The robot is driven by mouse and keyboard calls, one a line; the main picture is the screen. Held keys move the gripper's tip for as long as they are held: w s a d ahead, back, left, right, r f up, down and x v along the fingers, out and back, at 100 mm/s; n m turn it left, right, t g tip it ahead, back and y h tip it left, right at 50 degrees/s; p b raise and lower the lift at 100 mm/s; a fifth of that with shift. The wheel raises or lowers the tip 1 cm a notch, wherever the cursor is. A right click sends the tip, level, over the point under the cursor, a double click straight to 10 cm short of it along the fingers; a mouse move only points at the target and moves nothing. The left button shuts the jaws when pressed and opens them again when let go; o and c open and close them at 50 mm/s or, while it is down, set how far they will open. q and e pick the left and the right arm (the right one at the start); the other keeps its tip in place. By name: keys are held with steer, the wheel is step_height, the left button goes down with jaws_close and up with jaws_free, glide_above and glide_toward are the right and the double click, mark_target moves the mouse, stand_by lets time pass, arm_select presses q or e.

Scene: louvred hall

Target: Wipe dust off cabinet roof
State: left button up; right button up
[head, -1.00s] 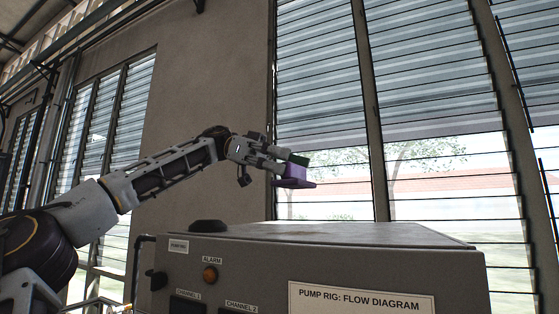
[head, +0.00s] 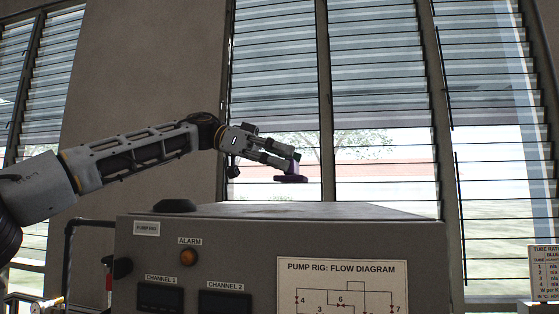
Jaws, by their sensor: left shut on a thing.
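The grey pump-rig cabinet (head: 200,270) stands in front of me, with its roof (head: 320,211) seen at a very shallow angle. Dust on the roof cannot be made out clearly at this angle. My right gripper is out of view.
A dark low dome (head: 175,205) sits on the roof's left front corner. A pipe (head: 70,260) runs up beside the cabinet's left side. Louvred windows (head: 380,90) stand behind. A lettered sign (head: 545,272) is at the far right.

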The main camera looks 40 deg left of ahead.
arm_select(q)
steer(key=shift+w+a+r, duration=0.2)
steer(key=shift+r, duration=0.1)
steer(key=shift+w+d+r+n+t+y, duration=0.1)
steer(key=shift+w+r+n+t+y, duration=0.1)
steer(key=shift+w, duration=0.15)
steer(key=shift+w+d+r+n+t+y, duration=0.1)
steer(key=shift+w+n+t, duration=0.1)
steer(key=shift+w, duration=0.15)
steer(key=shift+s+a, duration=0.1)
steer(key=shift+a, duration=0.05)
steer(key=shift+s+a, duration=0.1)
steer(key=shift+f, duration=0.15)
